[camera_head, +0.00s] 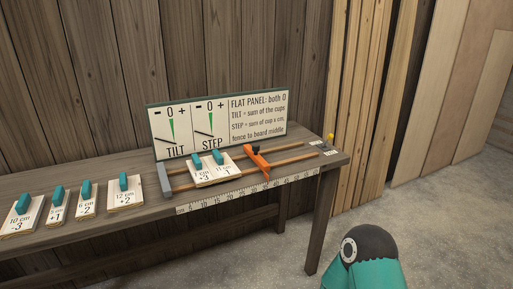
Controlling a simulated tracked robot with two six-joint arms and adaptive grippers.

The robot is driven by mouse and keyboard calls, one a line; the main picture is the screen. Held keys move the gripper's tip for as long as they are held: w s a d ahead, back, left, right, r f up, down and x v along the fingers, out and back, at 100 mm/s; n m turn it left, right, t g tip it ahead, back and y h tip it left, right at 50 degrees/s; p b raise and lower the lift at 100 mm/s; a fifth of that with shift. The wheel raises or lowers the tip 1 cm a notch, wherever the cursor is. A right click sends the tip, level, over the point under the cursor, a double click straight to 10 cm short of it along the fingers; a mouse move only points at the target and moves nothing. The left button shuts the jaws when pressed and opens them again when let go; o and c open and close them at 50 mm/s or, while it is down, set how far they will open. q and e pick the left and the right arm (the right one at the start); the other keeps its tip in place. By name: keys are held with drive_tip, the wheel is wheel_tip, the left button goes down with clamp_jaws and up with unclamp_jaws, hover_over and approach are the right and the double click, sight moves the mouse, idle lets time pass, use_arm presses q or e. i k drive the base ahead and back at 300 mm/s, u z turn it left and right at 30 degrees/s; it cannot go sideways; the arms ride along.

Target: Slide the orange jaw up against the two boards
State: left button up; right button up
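The orange jaw (259,165) sits across two brown rails on the bench, with a dark knob on top. Two pale boards with teal handles, the left board (202,175) and the right board (226,169), lie side by side across the rails. They are left of the jaw, and a narrow gap shows between the right board and the jaw. A grey end block (164,181) stands at the rails' left end, with a gap between it and the left board. Neither gripper is in view.
The wooden bench (150,222) has a ruler strip (245,191) along its front edge. Several more boards with teal handles lie at left, including one (125,197). A sign panel (218,122) stands behind the rails. A yellow-topped peg (330,138) is at right.

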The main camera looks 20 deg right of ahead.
sight(252, 152)
drive_tip(key=i, duration=1)
drive_tip(key=u, duration=0.1)
